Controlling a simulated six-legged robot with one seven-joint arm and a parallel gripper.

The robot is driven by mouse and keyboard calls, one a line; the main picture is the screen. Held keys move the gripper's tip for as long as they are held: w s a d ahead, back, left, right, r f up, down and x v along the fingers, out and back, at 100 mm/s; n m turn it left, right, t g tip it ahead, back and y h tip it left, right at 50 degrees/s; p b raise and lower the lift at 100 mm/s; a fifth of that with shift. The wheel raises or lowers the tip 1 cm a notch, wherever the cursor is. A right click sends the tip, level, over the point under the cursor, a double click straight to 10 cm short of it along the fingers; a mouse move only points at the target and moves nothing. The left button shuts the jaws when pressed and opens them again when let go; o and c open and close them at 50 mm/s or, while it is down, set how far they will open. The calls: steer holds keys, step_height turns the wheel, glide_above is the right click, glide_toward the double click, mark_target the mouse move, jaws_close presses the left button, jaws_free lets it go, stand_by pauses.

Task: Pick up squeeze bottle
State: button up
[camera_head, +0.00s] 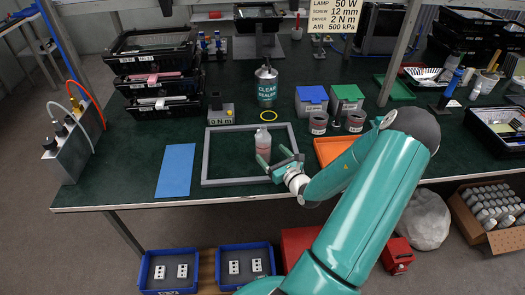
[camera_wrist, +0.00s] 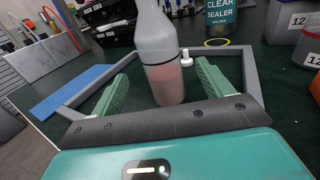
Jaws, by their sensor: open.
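The squeeze bottle (camera_head: 263,147) stands upright on the dark green bench, inside a grey rectangular frame (camera_head: 204,160). It is translucent white with pinkish liquid in its lower part. My gripper (camera_head: 282,160) is open, low over the front of the frame, with its fingers toward the bottle. In the wrist view the bottle (camera_wrist: 162,60) stands between and slightly beyond the two green fingers (camera_wrist: 160,85), with gaps on both sides. Its top is cut off by the upper edge of that view. I cannot tell whether the fingertips reach past the bottle's front.
A blue mat (camera_head: 175,171) lies left of the frame. A clear sealer can (camera_head: 266,86) and a yellow ring (camera_head: 268,115) are behind it. An orange tray (camera_head: 332,150) lies right of the frame.

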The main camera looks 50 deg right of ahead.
mark_target(261, 141)
steer(key=x, duration=0.8)
steer(key=shift+w+f, duration=0.15)
steer(key=shift+w, duration=0.15)
steer(key=c, duration=1.3)
steer(key=shift+r, duration=0.2)
steer(key=shift+c, duration=0.2)
